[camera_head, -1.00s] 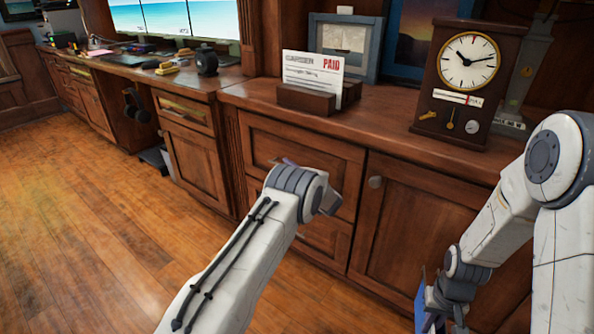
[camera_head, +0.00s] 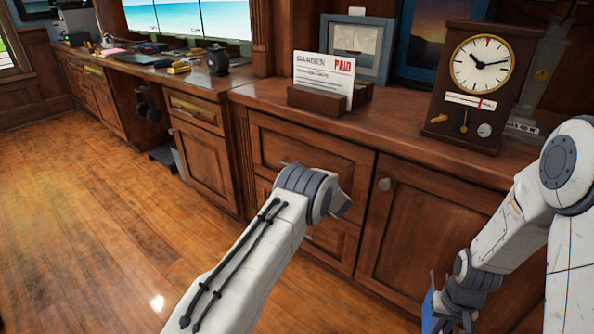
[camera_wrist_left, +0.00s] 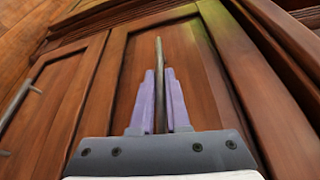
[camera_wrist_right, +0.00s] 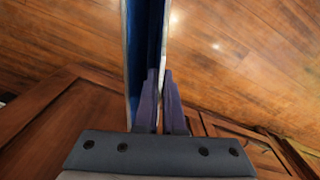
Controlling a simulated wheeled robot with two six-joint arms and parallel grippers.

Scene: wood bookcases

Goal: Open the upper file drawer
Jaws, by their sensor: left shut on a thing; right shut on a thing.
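The upper file drawer (camera_head: 320,143) is a wood panel front under the counter, with no clear gap around it in the head view. Its bar handle (camera_wrist_left: 159,55) lies between the fingers of my left gripper (camera_wrist_left: 160,74), which is shut on it. In the head view my left wrist hides most of the handle and fingers. The lower drawer (camera_head: 333,245) is below, its handle (camera_wrist_left: 14,108) showing in the left wrist view. My right gripper (camera_wrist_right: 161,75) is shut on a thin blue folder-like object (camera_wrist_right: 134,50), low at the right in the head view (camera_head: 428,309).
A cabinet door (camera_head: 425,220) with a round knob (camera_head: 385,184) is right of the drawers. The counter holds a card marked PAID (camera_head: 324,78) in a wooden holder and a clock (camera_head: 478,88). Open wood floor (camera_head: 90,215) lies at the left.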

